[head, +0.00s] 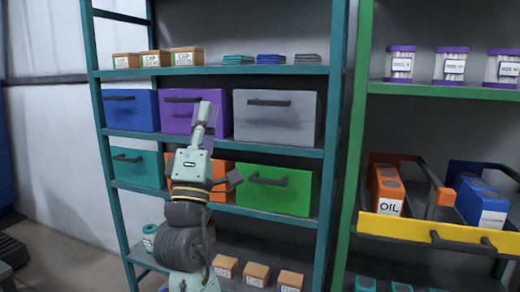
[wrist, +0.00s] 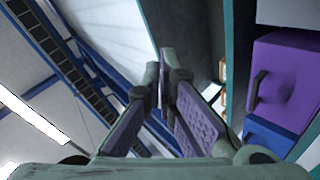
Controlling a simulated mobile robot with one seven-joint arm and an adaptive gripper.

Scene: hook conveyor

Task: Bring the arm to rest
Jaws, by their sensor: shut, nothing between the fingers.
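My arm (head: 187,215) stands upright in front of the teal shelf rack, slightly left of centre in the head view. My gripper (head: 206,110) is at its top, pointing up in front of the purple drawer. In the wrist view, the two purple-padded fingers of my gripper (wrist: 165,68) come together at their tips. The gripper is shut and empty. My arm hides part of the purple drawer (head: 174,118) and of the orange drawer (head: 222,168); the head view does not show whether it touches them.
The teal rack (head: 335,120) also holds a grey drawer (head: 275,122), a blue drawer (head: 131,115) and a green drawer (head: 270,190), with small boxes above and below. At right, a green-framed rack (head: 357,130) carries a yellow-fronted tray (head: 400,228) with an oil box (head: 388,205).

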